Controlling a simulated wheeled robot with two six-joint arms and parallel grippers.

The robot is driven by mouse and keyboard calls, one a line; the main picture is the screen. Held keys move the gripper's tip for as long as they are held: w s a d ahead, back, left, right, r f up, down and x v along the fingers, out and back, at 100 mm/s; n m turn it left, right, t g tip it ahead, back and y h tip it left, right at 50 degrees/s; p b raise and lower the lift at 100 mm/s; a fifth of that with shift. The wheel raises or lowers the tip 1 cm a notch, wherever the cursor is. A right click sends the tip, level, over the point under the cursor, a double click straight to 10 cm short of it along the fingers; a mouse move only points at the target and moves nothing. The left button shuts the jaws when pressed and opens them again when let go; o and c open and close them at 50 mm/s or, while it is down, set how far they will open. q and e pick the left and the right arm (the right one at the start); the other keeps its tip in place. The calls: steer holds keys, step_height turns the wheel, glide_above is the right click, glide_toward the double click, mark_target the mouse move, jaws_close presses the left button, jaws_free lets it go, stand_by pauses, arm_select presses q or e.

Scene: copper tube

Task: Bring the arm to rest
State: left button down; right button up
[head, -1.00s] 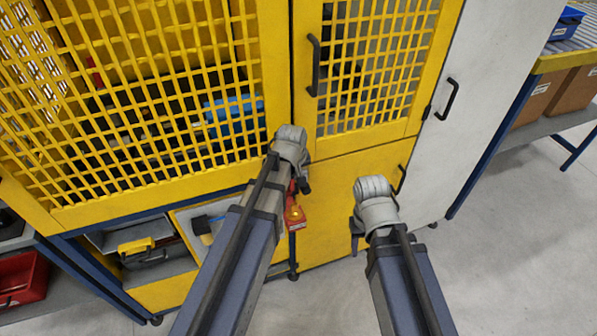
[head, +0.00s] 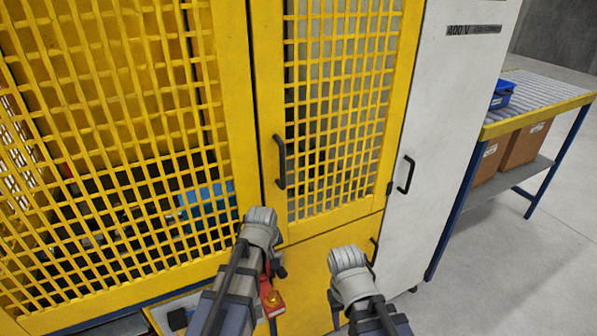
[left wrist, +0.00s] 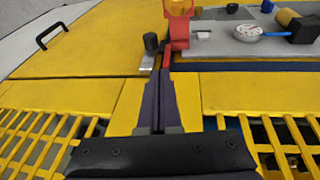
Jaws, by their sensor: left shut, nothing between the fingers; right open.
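My left arm ends in front of the yellow cabinet. Its gripper fingers show in the left wrist view (left wrist: 160,95), closed together with nothing between them. A red part with a yellow-orange top (left wrist: 180,18) is just beyond the fingertips in that view; I cannot tell whether they touch. It also shows in the head view (head: 271,300), below my left wrist. My right gripper (head: 335,304) is low in the head view, in front of the lower yellow panel, mostly hidden behind its grey wrist. It is open, and I see nothing held.
The yellow mesh cabinet (head: 255,110) fills the left and middle, with a black door handle (head: 280,162). A white cabinet (head: 430,130) stands beside it. A roller table (head: 535,95) with a blue bin (head: 502,94) and boxes below stands right. Floor at lower right is clear.

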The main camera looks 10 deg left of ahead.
arm_select(q)
steer(key=s+d+f+m+g+b, duration=0.1)
steer(key=s+d+m+g, duration=0.1)
steer(key=s+d+m, duration=0.3)
steer(key=s+d+f+m+g+y+b, duration=0.1)
steer(key=s+d+m, duration=0.4)
steer(key=s, duration=0.7)
steer(key=shift+s+d+f+g, duration=0.25)
steer(key=shift+s+f+g, duration=0.05)
steer(key=shift+f+g, duration=0.35)
